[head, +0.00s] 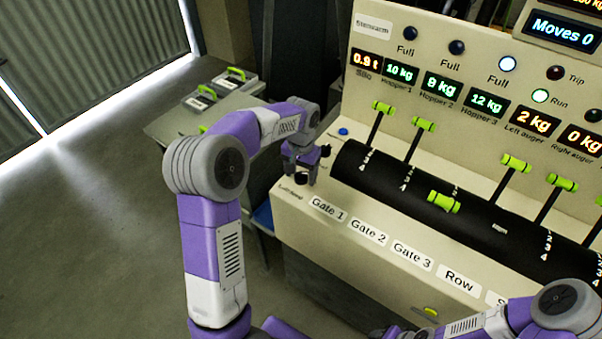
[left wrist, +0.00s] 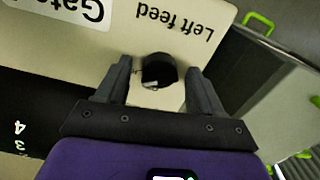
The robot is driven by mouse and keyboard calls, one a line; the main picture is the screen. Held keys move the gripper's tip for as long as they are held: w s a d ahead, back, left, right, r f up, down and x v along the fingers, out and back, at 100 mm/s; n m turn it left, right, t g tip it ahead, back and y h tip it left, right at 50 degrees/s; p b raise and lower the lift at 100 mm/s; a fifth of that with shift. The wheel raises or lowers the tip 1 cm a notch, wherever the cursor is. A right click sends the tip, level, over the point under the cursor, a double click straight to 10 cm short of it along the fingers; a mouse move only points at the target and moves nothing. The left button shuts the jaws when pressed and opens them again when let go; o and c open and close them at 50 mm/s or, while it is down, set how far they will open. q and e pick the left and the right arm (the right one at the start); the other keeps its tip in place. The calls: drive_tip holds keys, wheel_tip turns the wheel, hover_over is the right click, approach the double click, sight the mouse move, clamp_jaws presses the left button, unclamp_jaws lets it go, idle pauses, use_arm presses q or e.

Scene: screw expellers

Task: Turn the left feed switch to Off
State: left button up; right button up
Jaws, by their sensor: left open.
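The left feed switch is a black round knob (left wrist: 158,70) on the cream panel, beside the printed "Left feed" label (left wrist: 174,20). In the head view the knob (head: 300,179) shows small at the panel's left end, partly covered by my gripper. My left gripper (head: 299,172) points down over it. In the left wrist view the open fingers (left wrist: 158,85) stand on either side of the knob, with a gap visible on both sides. The knob's pointer direction cannot be made out. My right arm lies at the lower right; its gripper (head: 393,332) is a dark, unclear shape at the bottom edge.
A blue button (head: 343,132) sits just behind my left gripper. Levers with green handles (head: 382,107) rise from a black curved cover (head: 400,190) to the right. Displays and lamps line the upright panel; one reads "Moves 0" (head: 566,32). A side table (head: 165,124) holds cases.

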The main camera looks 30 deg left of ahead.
use_arm(q)
drive_tip(key=c, duration=1.1)
drive_tip(key=shift+o, duration=0.2)
drive_tip(key=shift+n+p, duration=0.3)
drive_tip(key=shift+n, duration=0.1)
drive_tip(key=n+p, duration=0.2)
drive_tip(key=n, duration=0.2)
drive_tip(key=shift+r+n, duration=0.1)
drive_tip(key=shift+n, duration=0.3)
drive_tip(key=n+p, duration=0.2)
drive_tip(key=n, duration=0.1)
drive_tip(key=shift+w, duration=0.1)
drive_tip(key=shift+n+p, duration=0.6)
drive_tip(key=shift+n, duration=1.1)
